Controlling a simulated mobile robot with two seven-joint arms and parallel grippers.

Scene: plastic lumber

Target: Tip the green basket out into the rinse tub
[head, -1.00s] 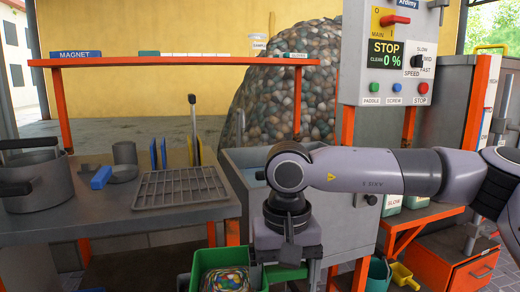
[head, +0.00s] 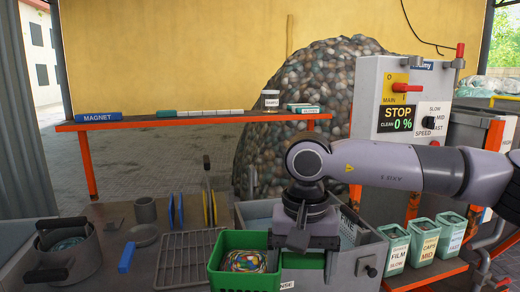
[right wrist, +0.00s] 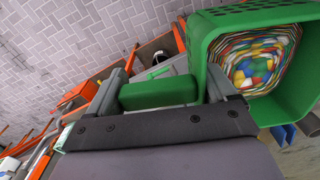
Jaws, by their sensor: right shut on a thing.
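The green basket (head: 217,262) holds colourful flakes (head: 243,261) and hangs roughly level in front of the rinse tub's near side. The grey rinse tub (head: 352,262) has water showing behind my right arm, and the basket and arm hide part of it. My right gripper (head: 304,254) is shut on the green handle piece at the basket's right side. In the right wrist view, that green piece (right wrist: 160,93) sits between the fingers, and the basket (right wrist: 207,48) with its flakes is beside them. My left gripper is not in view.
A wire rack (head: 185,260) and a grey pot (head: 72,254) stand on the bench to the left. Labelled green bins (head: 423,240) and a control panel (head: 400,105) reading 0 % are on the right. An orange shelf (head: 190,121) runs behind.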

